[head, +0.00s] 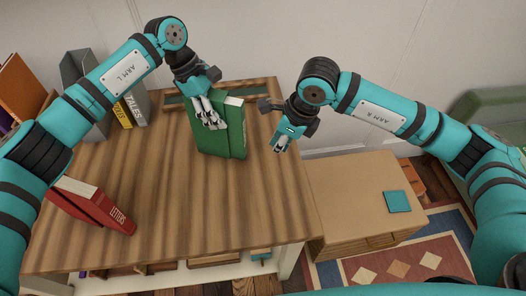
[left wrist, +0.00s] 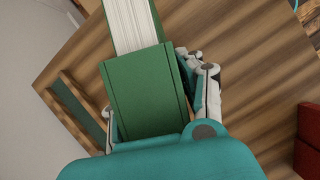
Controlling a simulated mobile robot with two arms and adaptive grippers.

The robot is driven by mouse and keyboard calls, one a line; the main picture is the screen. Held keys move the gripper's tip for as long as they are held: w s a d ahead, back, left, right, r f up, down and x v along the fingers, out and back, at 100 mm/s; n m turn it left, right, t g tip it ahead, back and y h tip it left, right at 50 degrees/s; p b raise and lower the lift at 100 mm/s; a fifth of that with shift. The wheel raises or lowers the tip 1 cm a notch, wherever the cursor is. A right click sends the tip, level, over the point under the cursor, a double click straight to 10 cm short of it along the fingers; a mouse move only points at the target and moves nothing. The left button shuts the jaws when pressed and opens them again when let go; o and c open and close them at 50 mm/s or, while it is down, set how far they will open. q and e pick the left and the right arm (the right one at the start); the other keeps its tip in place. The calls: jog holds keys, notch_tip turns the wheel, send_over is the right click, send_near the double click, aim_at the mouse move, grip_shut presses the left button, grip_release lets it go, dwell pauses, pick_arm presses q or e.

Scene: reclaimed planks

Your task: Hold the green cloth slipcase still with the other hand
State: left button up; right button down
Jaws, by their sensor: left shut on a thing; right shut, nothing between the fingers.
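The green cloth slipcase (head: 212,142) stands upright on the wooden table, toward its back edge. A block of white pages (head: 234,101) shows at its right end in the head view, and the pages (left wrist: 131,24) also show beyond the green part in the left wrist view. My left gripper (head: 212,122) is shut on the slipcase (left wrist: 146,92), with its fingers on either side of it. My right gripper (head: 280,147) is shut and empty, to the right of the slipcase and apart from it.
A grey holder (head: 88,92) and books (head: 134,105) stand at the back left. The table's middle and right front are clear. A lower wooden cabinet (head: 350,190) with a teal square (head: 397,201) stands at the right.

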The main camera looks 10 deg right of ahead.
aim_at(245, 161)
jog(key=x, duration=0.8)
jog(key=shift+a+f, duration=0.2)
jog(key=a, duration=0.1)
jog(key=w+a+f, duration=0.1)
jog(key=shift+w+a, duration=0.3)
jog(key=shift+a, duration=0.05)
jog(key=shift+w+a, duration=0.3)
jog(key=shift+a, duration=0.15)
jog(key=shift+w+a+r, duration=0.1)
jog(key=shift+w+a, duration=0.25)
jog(key=shift+a, duration=0.25)
jog(key=shift+a+r, duration=0.1)
jog(key=shift+a, duration=0.15)
